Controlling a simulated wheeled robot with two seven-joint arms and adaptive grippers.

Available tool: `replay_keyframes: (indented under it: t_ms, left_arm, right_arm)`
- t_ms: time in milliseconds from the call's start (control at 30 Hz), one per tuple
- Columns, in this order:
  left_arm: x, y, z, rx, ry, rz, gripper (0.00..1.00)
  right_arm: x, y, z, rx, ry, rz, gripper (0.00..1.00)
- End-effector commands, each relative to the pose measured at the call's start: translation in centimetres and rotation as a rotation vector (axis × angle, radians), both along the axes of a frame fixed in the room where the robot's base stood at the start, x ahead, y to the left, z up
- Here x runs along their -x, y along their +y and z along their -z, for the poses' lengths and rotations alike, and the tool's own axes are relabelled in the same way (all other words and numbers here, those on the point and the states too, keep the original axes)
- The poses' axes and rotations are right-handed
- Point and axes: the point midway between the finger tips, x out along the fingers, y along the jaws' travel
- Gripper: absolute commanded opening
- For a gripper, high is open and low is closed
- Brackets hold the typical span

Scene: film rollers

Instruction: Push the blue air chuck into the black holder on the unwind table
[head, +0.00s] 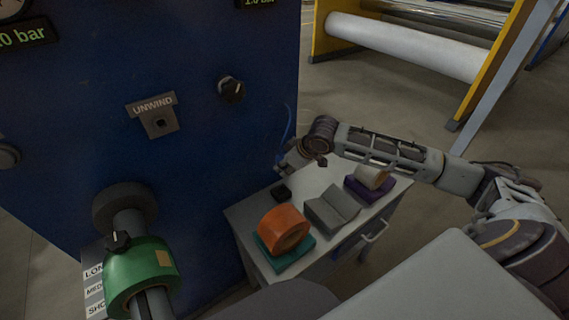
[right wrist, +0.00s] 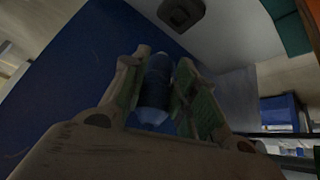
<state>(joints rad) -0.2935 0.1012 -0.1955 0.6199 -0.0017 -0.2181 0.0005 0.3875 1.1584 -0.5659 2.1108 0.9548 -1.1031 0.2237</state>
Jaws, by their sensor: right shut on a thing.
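The blue air chuck (right wrist: 154,88) is between the two fingers of my right gripper (right wrist: 158,85) in the right wrist view. The fingers are shut on its body. In the head view my right gripper (head: 283,162) is above the far left part of the unwind table (head: 240,213). A thin blue hose (head: 288,122) rises there in front of the blue cabinet. The black holder (head: 281,193) stands on the table below the gripper, apart from it. It also shows at the top of the right wrist view (right wrist: 181,11). My left gripper is not in view.
On the table are an orange roll (head: 284,229) on a teal stand, a grey block (head: 332,208) and a cream roll (head: 371,176) on a purple stand. The blue cabinet (head: 190,70) rises behind. A green roll (head: 142,275) sits on a shaft at left.

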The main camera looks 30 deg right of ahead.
Motion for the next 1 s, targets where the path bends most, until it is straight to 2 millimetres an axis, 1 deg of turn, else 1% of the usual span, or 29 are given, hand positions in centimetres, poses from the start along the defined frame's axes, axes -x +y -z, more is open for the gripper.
replay_keyframes:
  t_ms: [333, 767, 1000]
  left_arm:
    - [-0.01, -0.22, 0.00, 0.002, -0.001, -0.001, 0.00]
    - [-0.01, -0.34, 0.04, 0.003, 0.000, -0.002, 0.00]
    - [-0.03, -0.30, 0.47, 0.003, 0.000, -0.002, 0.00]
  right_arm:
    - [-0.02, 0.05, -0.02, -0.057, 0.062, -0.024, 0.00]
    - [-0.01, 0.04, 0.01, -0.059, 0.065, -0.024, 0.00]
    - [-0.01, 0.03, 0.37, -0.058, 0.066, -0.024, 0.00]
